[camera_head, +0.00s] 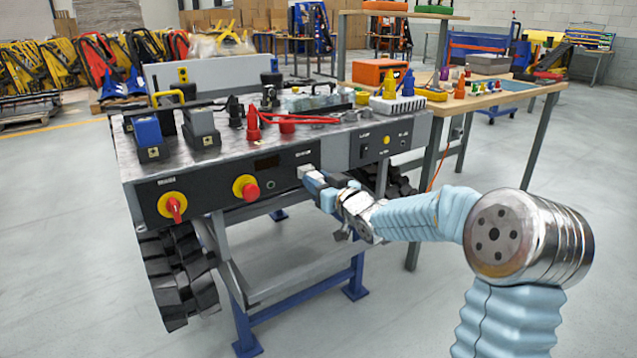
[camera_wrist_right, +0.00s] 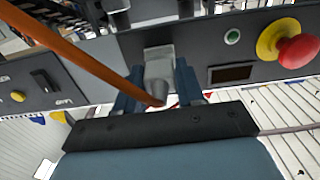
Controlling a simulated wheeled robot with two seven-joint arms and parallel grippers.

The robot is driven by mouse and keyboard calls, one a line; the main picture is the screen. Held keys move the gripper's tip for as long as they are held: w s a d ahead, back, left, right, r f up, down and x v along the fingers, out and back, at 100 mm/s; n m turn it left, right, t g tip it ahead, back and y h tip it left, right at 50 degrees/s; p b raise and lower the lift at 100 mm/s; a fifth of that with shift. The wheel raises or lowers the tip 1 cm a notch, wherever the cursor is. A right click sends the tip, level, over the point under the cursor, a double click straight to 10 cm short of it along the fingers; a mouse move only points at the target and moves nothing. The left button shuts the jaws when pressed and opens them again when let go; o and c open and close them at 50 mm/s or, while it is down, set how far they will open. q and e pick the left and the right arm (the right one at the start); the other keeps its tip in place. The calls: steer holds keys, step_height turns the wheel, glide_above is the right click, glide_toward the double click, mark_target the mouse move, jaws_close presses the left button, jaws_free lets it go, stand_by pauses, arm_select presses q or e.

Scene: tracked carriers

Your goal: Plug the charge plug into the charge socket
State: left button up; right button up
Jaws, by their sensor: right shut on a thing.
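The charge plug (camera_head: 306,171) is a pale grey block at the front panel of the tracked carrier (camera_head: 330,155). My right gripper (camera_head: 318,183) is shut on it. In the right wrist view the grey plug (camera_wrist_right: 158,66) sits between my two blue fingers (camera_wrist_right: 157,90), and its far end meets or nearly meets the dark panel. An orange cable (camera_wrist_right: 80,50) crosses in front of it. The charge socket is not visible; the plug covers that part of the panel. I cannot tell how far the plug is in. My left gripper is not in view.
A red and yellow stop button (camera_head: 246,188) and a red and yellow rotary switch (camera_head: 172,206) stick out of the panel left of the plug. Connectors and red leads (camera_head: 285,122) lie on the carrier's top. A wooden table (camera_head: 500,98) stands behind at the right.

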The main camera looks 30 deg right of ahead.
steer(key=shift+w, duration=0.3)
steer(key=o, duration=1.2)
steer(key=shift+c, duration=0.2)
